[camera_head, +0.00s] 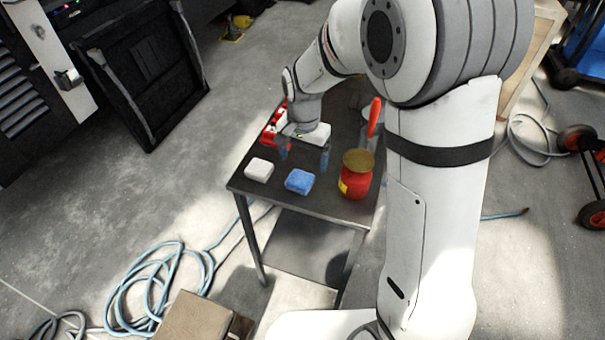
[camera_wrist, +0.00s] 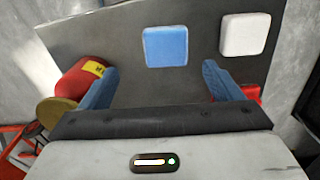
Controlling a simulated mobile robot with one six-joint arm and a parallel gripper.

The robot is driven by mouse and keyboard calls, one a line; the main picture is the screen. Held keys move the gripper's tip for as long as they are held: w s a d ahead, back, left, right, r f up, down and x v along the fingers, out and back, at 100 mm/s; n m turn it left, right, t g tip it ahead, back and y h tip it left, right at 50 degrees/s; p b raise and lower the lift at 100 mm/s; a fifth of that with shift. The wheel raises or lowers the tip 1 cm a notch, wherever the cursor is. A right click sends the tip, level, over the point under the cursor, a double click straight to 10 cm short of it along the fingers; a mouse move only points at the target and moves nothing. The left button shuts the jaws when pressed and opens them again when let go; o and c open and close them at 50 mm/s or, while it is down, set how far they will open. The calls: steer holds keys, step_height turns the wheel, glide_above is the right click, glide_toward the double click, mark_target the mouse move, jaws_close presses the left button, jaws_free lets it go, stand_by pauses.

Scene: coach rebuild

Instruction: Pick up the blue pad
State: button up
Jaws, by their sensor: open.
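The blue pad (camera_head: 299,181) lies flat on a small dark table (camera_head: 238,183), near its front edge. It also shows in the wrist view (camera_wrist: 165,46), just beyond and between my two blue fingertips. My gripper (camera_head: 304,158) is open and empty, above the table and behind the pad in the head view. In the wrist view my gripper (camera_wrist: 158,78) has its fingers spread wide apart, and neither finger touches the pad.
A white pad (camera_head: 259,169) lies left of the blue pad. A red can (camera_head: 355,182) with a yellow label and brownish lid stands to its right. A red object (camera_head: 271,133) is near my wrist. A blue hose (camera_head: 150,283) coils on the floor.

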mark_target(300, 179)
steer(key=shift+w+a+f, duration=0.15)
steer(key=shift+a+f, duration=0.1)
steer(key=shift+f, duration=0.25)
step_height(300, 179, down, 8)
steer(key=shift+a+r, duration=0.15)
steer(key=shift+r, duration=0.1)
steer(key=shift+c, duration=0.5)
steer(key=c, duration=0.9)
